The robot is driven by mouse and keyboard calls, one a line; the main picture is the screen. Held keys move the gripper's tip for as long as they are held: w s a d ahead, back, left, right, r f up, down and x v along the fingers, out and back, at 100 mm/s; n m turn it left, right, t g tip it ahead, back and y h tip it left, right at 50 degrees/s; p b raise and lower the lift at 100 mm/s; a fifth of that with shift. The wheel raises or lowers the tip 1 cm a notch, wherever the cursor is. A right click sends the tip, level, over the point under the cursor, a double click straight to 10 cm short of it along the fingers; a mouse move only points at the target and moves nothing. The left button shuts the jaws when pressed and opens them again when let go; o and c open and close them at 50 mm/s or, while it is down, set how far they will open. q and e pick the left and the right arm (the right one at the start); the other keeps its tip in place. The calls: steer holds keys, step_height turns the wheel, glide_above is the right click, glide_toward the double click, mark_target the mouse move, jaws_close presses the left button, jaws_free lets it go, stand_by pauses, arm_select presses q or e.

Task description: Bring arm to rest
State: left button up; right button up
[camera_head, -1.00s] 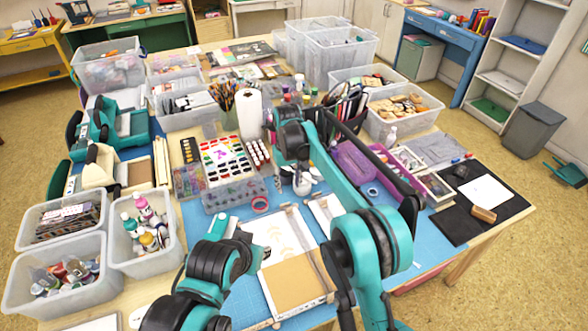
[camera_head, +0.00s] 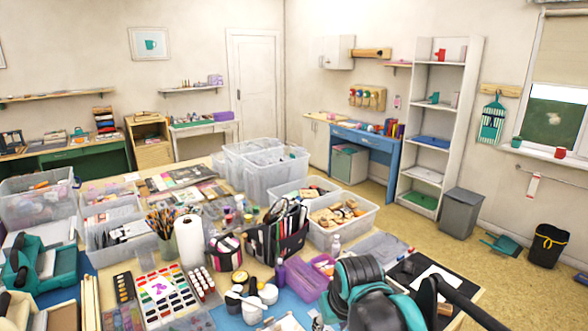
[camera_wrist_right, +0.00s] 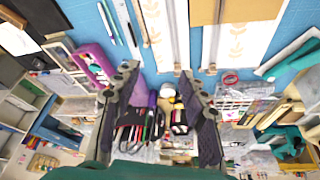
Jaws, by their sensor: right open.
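My right gripper (camera_wrist_right: 158,74) is open in the right wrist view, with its two dark fingers apart and nothing between them. My right arm (camera_head: 366,292) shows at the lower right of the head view; its gripper cannot be made out there. My left gripper is in neither view. In the wrist view, white sheets with a tan leaf pattern (camera_wrist_right: 231,42) lie on the blue table mat (camera_wrist_right: 84,22), beside a brown board (camera_wrist_right: 248,10). The black mat (camera_head: 467,294) at the table's right is partly hidden by my arm in the head view.
The table is crowded. A pen organiser (camera_head: 278,234), a paper towel roll (camera_head: 190,243), a paint set (camera_head: 160,293) and a purple tray (camera_head: 313,280) stand in front. Clear bins (camera_head: 276,177) stand behind. Open floor (camera_head: 495,262) lies right of the table.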

steer(key=s+d+f+m+t, duration=0.1)
steer(key=s+d+f, duration=0.2)
steer(key=s, duration=0.4)
steer(key=s+d+f+m+t, duration=0.1)
steer(key=s+d+f, duration=0.3)
steer(key=s+d, duration=0.2)
steer(key=shift+s+d+m+t+h, duration=0.2)
steer(key=shift+s+m+t+h, duration=0.2)
steer(key=shift+s, duration=0.25)
stand_by(0.4)
